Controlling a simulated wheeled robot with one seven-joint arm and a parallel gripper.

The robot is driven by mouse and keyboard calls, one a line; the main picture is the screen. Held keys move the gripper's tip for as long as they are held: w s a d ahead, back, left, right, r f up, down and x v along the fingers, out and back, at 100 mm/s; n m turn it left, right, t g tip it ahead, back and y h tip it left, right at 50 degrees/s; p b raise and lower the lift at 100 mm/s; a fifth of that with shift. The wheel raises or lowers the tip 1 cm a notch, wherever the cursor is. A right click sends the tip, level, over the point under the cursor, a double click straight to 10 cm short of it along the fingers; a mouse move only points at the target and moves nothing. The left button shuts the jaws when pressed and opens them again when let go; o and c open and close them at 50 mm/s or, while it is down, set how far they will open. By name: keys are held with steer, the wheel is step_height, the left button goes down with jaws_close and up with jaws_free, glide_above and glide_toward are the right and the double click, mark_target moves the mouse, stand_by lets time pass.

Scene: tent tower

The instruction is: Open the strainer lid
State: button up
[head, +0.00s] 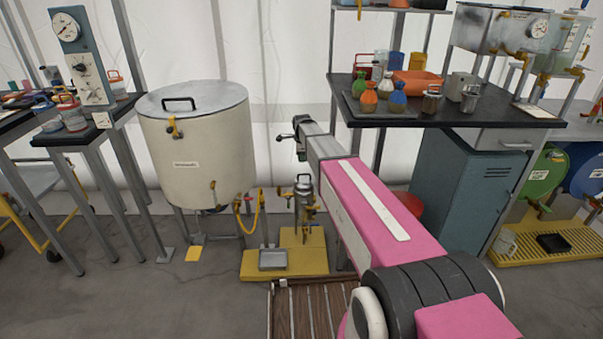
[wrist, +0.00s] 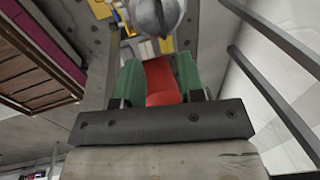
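A small metal pot with a clamped top (head: 304,188), which looks like the strainer, stands on a yellow base; its lid appears shut. A rounded grey metal top, probably the same pot, shows at the upper edge of the wrist view (wrist: 156,14). My gripper (wrist: 158,62) has two green fingers standing apart, with the metal top beyond their tips. A red shape shows in the gap; it looks like a red thing farther off behind the fingers. In the head view my arm covers the fingers.
A large cream drum (head: 205,150) with a grey lid (head: 195,98) stands to the left. A dark table (head: 500,118) with bottles and a blue-grey cabinet (head: 458,180) are to the right. A slatted wooden pallet (head: 312,305) lies in front of the yellow base (head: 300,262).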

glide_above(304, 181)
steer(key=a, duration=0.1)
steer(key=f, duration=1)
steer(key=shift+w+a+f, duration=0.1)
steer(key=shift+w+f, duration=0.1)
steer(key=shift+f, duration=0.05)
jaws_close()
